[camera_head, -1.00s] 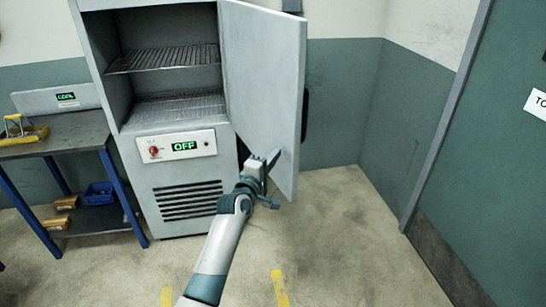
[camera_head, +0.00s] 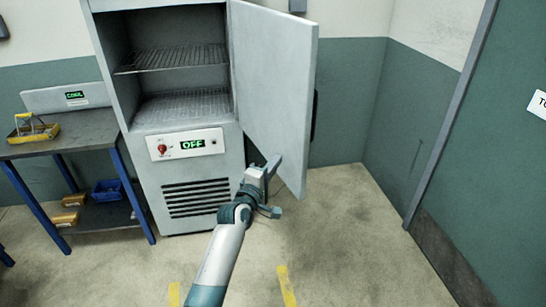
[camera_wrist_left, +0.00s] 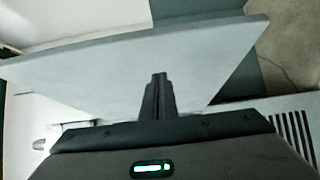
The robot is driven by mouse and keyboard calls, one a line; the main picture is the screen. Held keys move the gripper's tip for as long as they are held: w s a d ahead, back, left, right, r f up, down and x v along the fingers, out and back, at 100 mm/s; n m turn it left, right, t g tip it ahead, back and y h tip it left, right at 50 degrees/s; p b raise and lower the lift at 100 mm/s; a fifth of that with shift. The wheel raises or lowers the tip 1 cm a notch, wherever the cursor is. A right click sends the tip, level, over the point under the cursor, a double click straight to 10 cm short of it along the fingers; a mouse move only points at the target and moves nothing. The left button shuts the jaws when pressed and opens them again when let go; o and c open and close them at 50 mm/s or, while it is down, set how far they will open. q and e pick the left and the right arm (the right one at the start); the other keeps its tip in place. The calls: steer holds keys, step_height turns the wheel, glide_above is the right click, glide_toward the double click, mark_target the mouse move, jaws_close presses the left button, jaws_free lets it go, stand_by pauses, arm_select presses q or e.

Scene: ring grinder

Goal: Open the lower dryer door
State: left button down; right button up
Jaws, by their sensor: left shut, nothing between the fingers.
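The dryer door (camera_head: 272,85) is a grey panel swung wide open to the right of the grey dryer cabinet (camera_head: 188,165). Two wire shelves (camera_head: 170,57) show inside, with no objects on them. My left gripper (camera_head: 272,167) is shut and empty at the lower part of the door, on its inner side; whether it touches the door I cannot tell. In the left wrist view the closed fingers (camera_wrist_left: 158,95) point at the door panel (camera_wrist_left: 200,65). My right gripper is in neither view.
A control panel (camera_head: 187,144) with a red knob and a green OFF display sits below the chamber. A workbench (camera_head: 75,135) with a yellow tool holder (camera_head: 32,128) stands at the left. The floor (camera_head: 355,230) at the right is clear.

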arm_select(q)
steer(key=s+d+p, duration=0.1)
steer(key=s+p, duration=0.3)
steer(key=s, duration=0.3)
steer(key=shift+s+p, duration=0.3)
steer(key=shift+s, duration=0.05)
